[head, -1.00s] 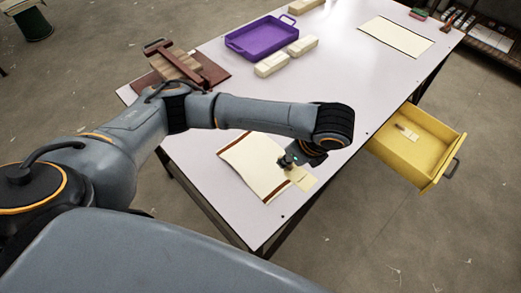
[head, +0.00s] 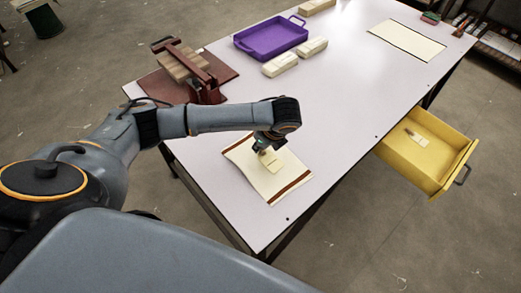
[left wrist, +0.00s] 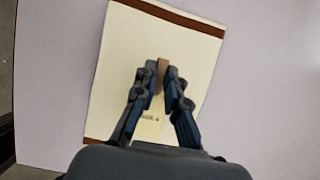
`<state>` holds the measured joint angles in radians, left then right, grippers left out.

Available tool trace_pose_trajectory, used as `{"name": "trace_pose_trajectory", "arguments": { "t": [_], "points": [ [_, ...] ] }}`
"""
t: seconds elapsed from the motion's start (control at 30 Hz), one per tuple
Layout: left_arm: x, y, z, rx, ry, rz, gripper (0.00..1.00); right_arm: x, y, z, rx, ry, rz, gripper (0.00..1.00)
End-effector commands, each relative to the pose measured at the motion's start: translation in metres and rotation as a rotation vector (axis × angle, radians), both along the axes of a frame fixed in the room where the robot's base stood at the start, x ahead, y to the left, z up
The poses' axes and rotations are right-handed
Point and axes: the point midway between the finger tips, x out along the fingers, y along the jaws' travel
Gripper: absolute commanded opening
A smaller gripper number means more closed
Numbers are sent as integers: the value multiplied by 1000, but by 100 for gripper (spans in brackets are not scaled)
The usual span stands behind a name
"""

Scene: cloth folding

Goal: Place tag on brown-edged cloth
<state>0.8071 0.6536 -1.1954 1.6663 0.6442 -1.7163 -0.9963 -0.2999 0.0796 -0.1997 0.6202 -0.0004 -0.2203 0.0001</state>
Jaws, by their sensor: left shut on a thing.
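The cream cloth with brown edge bands (head: 258,184) lies flat near the table's front edge; it also shows in the left wrist view (left wrist: 110,75). My right gripper is out of view.
An open yellow drawer (head: 440,176) holds a small pale item (head: 416,137). A purple tray (head: 270,38), pale blocks (head: 281,65) and a dark red press (head: 200,80) stand farther back. A pale sheet (head: 407,41) lies at the far right. The table right of the cloth is clear.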

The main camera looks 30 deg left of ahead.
Motion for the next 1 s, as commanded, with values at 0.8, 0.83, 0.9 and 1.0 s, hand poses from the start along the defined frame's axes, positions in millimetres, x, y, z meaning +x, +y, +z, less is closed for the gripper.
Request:
{"name": "trace_pose_trajectory", "arguments": {
  "t": [0.8,0.83,0.9,1.0],
  "points": [
    [-2,-2,-32,-1,1,-3,34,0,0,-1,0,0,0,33],
    [-2,-2,-32,-1,1,-3,34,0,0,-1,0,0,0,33],
    [-2,-2,-32,-1,1,-3,34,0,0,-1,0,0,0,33],
    [-2,-2,-32,0,2,-2,34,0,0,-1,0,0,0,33]
  ]
}}
